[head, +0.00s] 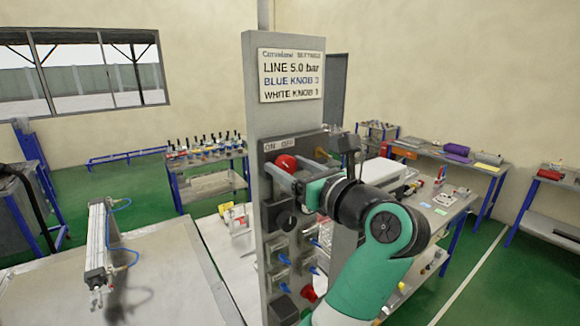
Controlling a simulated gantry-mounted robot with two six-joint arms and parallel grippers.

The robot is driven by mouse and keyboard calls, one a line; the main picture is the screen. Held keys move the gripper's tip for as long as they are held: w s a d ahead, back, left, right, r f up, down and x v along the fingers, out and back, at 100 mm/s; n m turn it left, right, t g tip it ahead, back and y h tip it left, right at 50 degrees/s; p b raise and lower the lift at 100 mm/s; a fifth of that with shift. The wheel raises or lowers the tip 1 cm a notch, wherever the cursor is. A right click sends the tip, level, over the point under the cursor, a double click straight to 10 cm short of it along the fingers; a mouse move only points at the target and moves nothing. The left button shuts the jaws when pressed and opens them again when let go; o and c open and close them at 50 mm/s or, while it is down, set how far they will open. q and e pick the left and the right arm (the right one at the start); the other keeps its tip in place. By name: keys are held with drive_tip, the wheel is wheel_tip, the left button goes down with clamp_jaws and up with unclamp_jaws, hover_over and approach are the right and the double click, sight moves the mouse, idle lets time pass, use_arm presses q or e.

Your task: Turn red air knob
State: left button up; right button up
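A round red knob (286,163) sits on the upright grey panel (262,90), just below a small "ON OFF" label (281,145). My teal and black arm comes up from the bottom and hides part of the panel's right side. A second red knob (307,294) sits low on the panel. My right gripper is not in view.
A sign (291,75) on the panel reads line 5.0 bar, blue knob 3 and white knob, its last digit unclear. Blue fittings (282,260) and a black round part (285,220) sit lower. A pneumatic cylinder (97,240) stands on the left table (170,285). Benches stand behind.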

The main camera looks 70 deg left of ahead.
use_arm(q)
clamp_jaws()
drive_tip(key=shift+r+m, duration=0.1)
drive_tip(key=shift+m, duration=0.2)
drive_tip(key=m+p, duration=0.2)
drive_tip(key=shift+r+m, duration=0.1)
drive_tip(key=shift+m, duration=0.2)
drive_tip(key=m+p, duration=0.2)
drive_tip(key=m, duration=0.1)
drive_tip(key=shift+m, duration=0.3)
drive_tip(key=m+p, duration=0.5)
drive_tip(key=shift+w, duration=0.1)
drive_tip(key=m+p, duration=0.2)
drive_tip(key=m, duration=0.1)
drive_tip(key=shift+f+m+p, duration=0.25)
drive_tip(key=shift+m+p, duration=0.3)
drive_tip(key=shift+m, duration=1.05)
